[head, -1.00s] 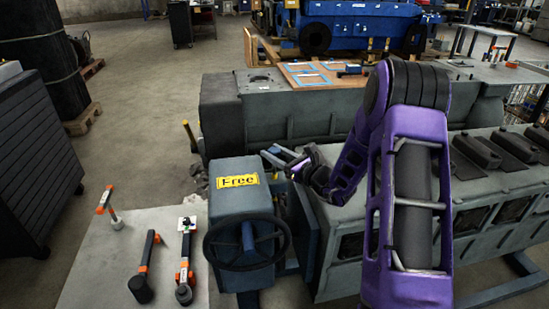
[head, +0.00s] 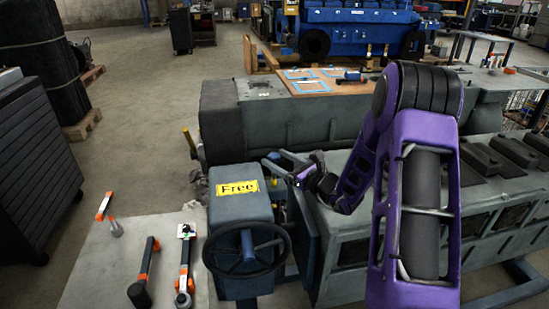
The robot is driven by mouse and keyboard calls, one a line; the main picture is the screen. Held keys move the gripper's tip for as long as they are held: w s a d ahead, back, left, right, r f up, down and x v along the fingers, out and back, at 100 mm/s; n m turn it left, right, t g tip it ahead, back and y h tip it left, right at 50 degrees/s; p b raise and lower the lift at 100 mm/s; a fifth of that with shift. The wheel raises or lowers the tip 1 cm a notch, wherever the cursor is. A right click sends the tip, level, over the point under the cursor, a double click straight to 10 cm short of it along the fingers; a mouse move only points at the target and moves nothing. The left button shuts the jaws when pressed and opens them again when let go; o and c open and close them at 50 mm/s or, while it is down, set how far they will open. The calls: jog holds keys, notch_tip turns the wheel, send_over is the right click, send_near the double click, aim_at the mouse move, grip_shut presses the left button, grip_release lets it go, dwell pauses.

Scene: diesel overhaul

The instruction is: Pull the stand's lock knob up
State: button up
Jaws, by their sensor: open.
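The stand's blue gearbox (head: 241,205) carries a yellow "Free" label (head: 237,188) on top and a dark handwheel (head: 247,249) on its front. My gripper (head: 274,164) is open, just beyond the gearbox's back right corner, above the gap beside the grey engine block (head: 352,225). I cannot make out the lock knob; the gearbox or my gripper may hide it. I see nothing between the fingers, but they are small in the picture.
A grey bench (head: 90,265) at front left holds several black-and-orange tools. A blue plate (head: 303,232) stands between gearbox and engine block. A larger grey block (head: 285,125) lies behind. Open floor (head: 135,160) is at left.

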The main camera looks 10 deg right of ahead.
jog(key=v, duration=1.5)
jog(key=shift+s, duration=0.2)
